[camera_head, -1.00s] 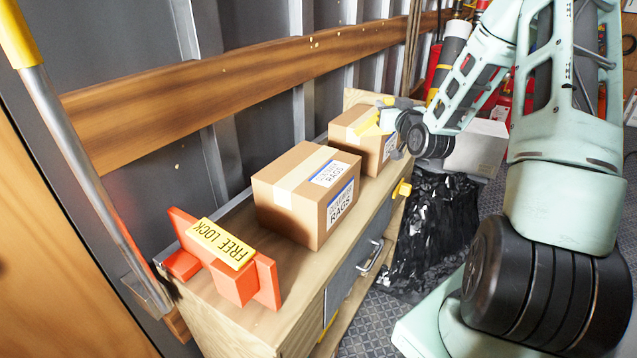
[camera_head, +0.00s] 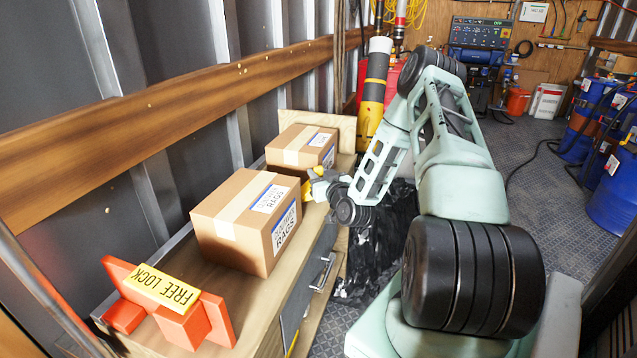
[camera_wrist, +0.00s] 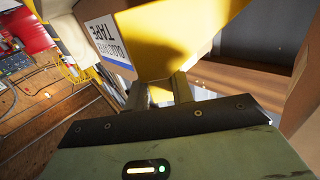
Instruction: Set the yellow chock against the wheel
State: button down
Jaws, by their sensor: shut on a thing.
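My gripper (camera_head: 318,186) is beside the right end of the two cardboard boxes, over the bench's front edge. In the wrist view its fingers (camera_wrist: 164,90) are shut on a bright yellow piece (camera_wrist: 178,38), which I take to be the yellow chock. In the head view only a small part of the chock (camera_head: 307,191) shows, partly hidden by the gripper. I cannot make out a wheel in either view.
A near box (camera_head: 229,224) and a far box (camera_head: 289,152) stand on the wooden bench (camera_head: 262,306). An orange block marked FREE LOCK (camera_head: 213,318) lies at its near end. A black bag (camera_head: 372,240) stands beside the bench.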

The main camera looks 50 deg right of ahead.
jog(key=shift+f, duration=1.55)
jog(key=shift+f, duration=0.1)
jog(key=c, duration=1.2)
grip_release()
